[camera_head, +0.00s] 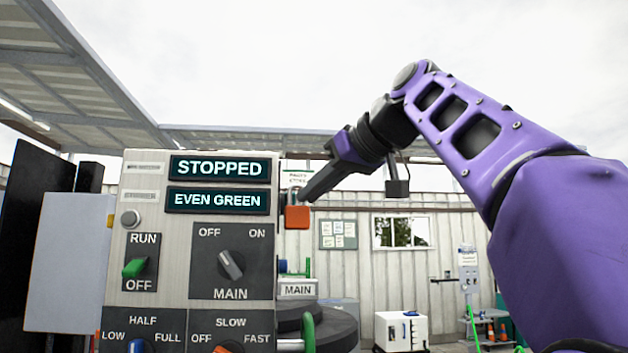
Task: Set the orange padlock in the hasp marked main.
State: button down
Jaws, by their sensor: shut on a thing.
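The orange padlock (297,217) hangs upright at the tip of my gripper (304,196), just right of the grey control panel. My gripper reaches in from the upper right and is shut on the padlock's upper part. The shackle is small and partly hidden by the fingers. A white plate marked MAIN (297,289) sits below the padlock, with a clear gap between them. Small blue and green parts (294,267) show just above that plate; I cannot make out the hasp's opening there.
The control panel (145,230) stands left, with displays reading STOPPED and EVEN GREEN and a MAIN rotary switch (231,264). Dark round equipment (335,328) and a green hoop (309,334) lie below the MAIN plate. Open air surrounds the padlock on its right.

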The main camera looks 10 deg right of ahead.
jog(key=shift+f+b, duration=3.35)
jog(key=shift+f, duration=1.45)
jog(key=c, duration=0.9)
grip_release()
